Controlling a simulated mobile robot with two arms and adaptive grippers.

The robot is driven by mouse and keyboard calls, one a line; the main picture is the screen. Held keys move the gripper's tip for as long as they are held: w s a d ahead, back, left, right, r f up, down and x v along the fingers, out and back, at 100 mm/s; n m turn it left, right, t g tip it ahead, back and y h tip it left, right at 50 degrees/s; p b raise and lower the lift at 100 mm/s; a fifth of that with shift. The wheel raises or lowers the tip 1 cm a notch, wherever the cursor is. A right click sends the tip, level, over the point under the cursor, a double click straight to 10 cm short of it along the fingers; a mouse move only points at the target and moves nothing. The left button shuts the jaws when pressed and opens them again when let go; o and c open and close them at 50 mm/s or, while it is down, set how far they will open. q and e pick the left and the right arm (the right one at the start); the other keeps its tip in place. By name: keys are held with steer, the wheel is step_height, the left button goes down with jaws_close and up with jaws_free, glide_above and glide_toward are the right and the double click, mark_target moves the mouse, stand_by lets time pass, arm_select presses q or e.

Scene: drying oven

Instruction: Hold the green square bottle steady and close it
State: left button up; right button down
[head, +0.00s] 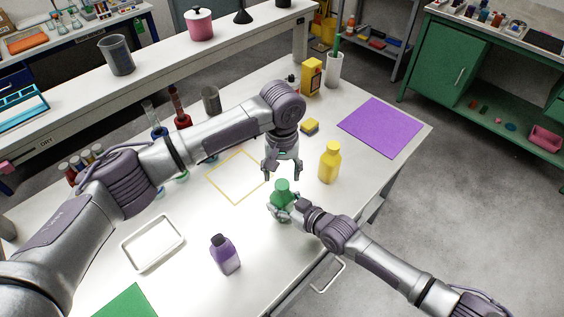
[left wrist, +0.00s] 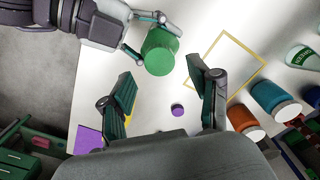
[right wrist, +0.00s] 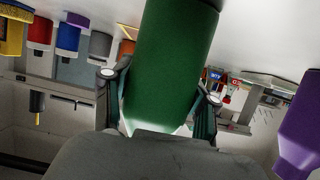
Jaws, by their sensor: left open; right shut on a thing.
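The green square bottle (head: 280,211) stands near the front edge of the white table. My right gripper (head: 284,208) is shut on its body; in the right wrist view the green body (right wrist: 170,65) fills the space between both fingers (right wrist: 157,105). A round green cap (head: 282,185) shows on its top, also seen from above in the left wrist view (left wrist: 160,52). I cannot tell how tightly it sits. My left gripper (head: 282,174) points down just above the cap, open and empty. In the left wrist view the cap lies beyond the open fingertips (left wrist: 157,88).
A yellow bottle (head: 329,163) stands close on the right, a purple bottle (head: 225,254) at front left. A small purple disc (left wrist: 177,110) lies on the table. A yellow outlined square (head: 232,188), white tray (head: 151,243) and purple mat (head: 381,127) are around.

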mark_target(282, 184)
arm_select(q)
steer(key=shift+f, duration=2.1)
jaws_close()
steer(key=m, duration=1.4)
steer(key=shift+m, duration=0.3)
steer(key=m, duration=0.6)
steer(key=shift+m, duration=0.3)
steer(key=shift+o, duration=0.2)
jaws_free()
